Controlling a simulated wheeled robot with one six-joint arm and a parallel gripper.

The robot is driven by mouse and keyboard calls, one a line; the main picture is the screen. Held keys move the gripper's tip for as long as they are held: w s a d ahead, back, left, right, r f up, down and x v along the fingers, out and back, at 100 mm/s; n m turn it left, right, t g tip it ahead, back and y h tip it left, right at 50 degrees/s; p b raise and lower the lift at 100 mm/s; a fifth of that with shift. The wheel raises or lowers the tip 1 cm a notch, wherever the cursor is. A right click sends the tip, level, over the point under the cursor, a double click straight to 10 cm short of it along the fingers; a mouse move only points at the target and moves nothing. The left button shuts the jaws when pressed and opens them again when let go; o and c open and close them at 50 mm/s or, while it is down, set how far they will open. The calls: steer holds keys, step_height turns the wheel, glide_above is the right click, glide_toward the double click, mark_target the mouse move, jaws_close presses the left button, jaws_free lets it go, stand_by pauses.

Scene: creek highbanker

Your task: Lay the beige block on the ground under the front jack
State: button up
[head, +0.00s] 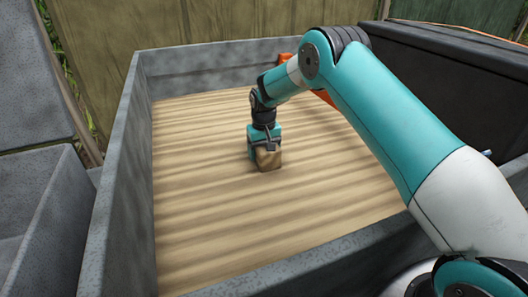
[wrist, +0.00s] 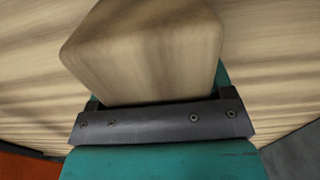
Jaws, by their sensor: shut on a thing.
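The beige block (head: 268,158) is a small wood-coloured cube low over, or on, the ribbed tan floor of a grey-walled bin; I cannot tell whether it touches the floor. My teal and black gripper (head: 266,148) points down and is shut on it. In the wrist view the beige block (wrist: 145,50) fills the upper middle, beyond the dark bar of my gripper (wrist: 160,118). No front jack can be made out in either view.
The grey bin wall (head: 122,170) rises on the left, with the ribbed floor (head: 200,215) clear around the block. An orange thing (head: 285,58) stands at the back, partly behind my arm. A dark box (head: 455,70) is at the right, and grey troughs (head: 50,215) lie left.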

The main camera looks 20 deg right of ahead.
steer(key=o, duration=1.2)
steer(key=shift+o, duration=0.2)
steer(key=shift+r, duration=0.1)
